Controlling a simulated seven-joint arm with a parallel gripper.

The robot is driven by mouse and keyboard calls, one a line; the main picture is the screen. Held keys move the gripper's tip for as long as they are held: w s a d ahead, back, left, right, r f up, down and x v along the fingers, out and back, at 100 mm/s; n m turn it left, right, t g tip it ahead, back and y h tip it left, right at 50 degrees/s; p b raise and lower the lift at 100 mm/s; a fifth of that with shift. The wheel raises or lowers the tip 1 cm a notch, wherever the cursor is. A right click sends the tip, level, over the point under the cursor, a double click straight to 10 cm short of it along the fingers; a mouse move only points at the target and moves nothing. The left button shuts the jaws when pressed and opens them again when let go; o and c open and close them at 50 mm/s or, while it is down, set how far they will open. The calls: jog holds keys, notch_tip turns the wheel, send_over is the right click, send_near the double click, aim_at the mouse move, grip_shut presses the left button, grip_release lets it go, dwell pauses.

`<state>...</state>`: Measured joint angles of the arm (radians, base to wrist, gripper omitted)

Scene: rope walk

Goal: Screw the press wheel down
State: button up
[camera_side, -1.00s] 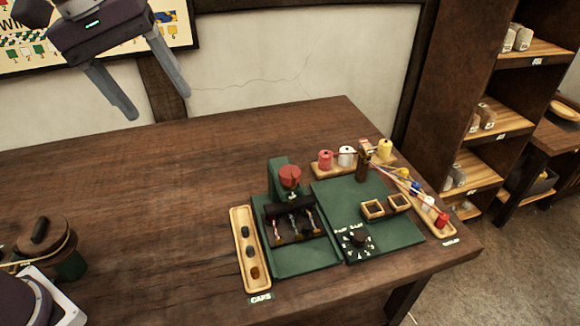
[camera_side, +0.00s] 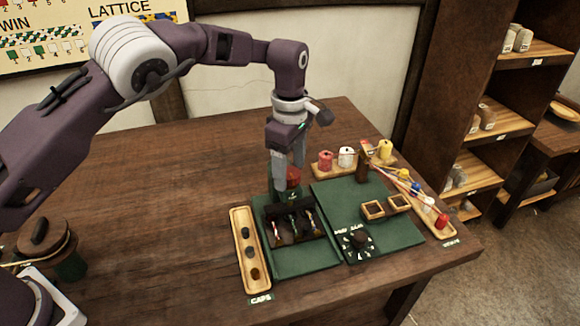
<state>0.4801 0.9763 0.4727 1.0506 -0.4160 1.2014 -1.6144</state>
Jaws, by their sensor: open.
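The red press wheel (camera_side: 293,179) sits on top of the green press (camera_side: 275,190) at the back of the green base. Below it is a dark press bar (camera_side: 289,211) over several short striped cord pieces (camera_side: 293,228). My gripper (camera_side: 289,164) is open and points down right over the wheel, with its fingers beside and in front of it. The fingers and wrist hide part of the wheel and the press post. I cannot tell whether the fingers touch the wheel.
A wooden caps tray (camera_side: 240,220) with several dark and brown caps lies left of the press. Spools (camera_side: 346,156) stand behind.

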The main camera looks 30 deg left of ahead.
jog(key=c, duration=1.4)
